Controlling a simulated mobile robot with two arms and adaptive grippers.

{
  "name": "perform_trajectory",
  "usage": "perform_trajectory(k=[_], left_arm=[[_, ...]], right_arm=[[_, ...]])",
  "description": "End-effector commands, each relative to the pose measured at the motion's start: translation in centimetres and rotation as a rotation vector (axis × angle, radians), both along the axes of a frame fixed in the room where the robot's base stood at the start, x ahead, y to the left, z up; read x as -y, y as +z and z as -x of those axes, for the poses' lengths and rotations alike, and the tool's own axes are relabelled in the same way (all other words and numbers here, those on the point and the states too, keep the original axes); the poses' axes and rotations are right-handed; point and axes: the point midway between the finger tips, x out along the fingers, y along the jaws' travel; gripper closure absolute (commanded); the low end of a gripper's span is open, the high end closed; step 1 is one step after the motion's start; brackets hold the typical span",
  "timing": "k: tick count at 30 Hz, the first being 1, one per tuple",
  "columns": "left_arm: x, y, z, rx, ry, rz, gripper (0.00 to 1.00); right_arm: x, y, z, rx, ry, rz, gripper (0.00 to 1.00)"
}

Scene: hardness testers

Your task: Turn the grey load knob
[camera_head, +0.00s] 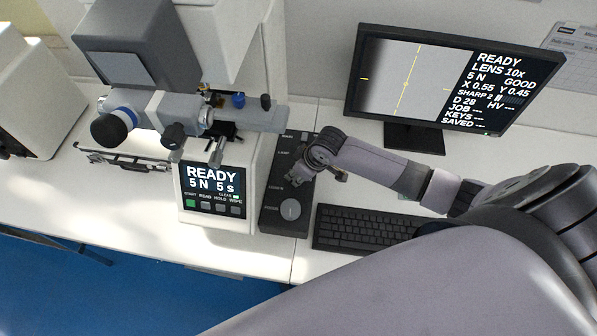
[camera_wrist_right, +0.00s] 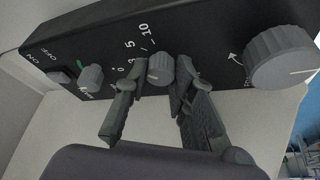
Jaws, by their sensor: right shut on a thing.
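The grey load knob (camera_wrist_right: 160,68) sits on the black control box (camera_wrist_right: 110,40), under a printed scale with marks such as 5 and 10. My right gripper (camera_wrist_right: 159,76) is shut on this knob, with one finger on each side of it. I cannot tell for certain which mark the knob points to. In the head view my right gripper (camera_head: 299,174) reaches down over the middle of the control box (camera_head: 267,190) and hides the load knob. My left gripper is not in view.
A large grey knob (camera_wrist_right: 282,57) is at the box's right in the wrist view; a smaller knob (camera_wrist_right: 91,78) and a switch (camera_wrist_right: 61,77) are at its left. The tester (camera_head: 213,190) stands left of the box. A keyboard (camera_head: 365,229) and a monitor (camera_head: 450,85) are to the right.

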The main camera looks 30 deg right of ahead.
Motion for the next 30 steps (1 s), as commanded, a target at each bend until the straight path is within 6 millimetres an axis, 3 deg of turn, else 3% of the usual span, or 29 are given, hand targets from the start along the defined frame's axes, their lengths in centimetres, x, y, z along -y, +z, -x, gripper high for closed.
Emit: perform_trajectory(k=[3, 4, 12, 23, 30], left_arm=[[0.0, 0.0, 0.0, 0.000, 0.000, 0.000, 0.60], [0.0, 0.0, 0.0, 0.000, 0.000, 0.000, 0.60], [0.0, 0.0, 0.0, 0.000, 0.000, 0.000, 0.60], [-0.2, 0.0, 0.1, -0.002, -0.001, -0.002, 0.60], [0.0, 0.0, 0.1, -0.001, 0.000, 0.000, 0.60]], right_arm=[[0.0, 0.2, -0.2, 0.006, 0.001, -0.001, 1.00], [0.0, 0.2, -0.2, 0.006, 0.001, -0.001, 0.74], [0.0, 0.1, -0.1, 0.003, 0.002, -0.001, 0.56], [0.1, 0.3, 0.1, 0.002, 0.002, 0.000, 0.56], [0.7, 3.7, 1.3, 0.005, 0.003, 0.001, 0.56]])
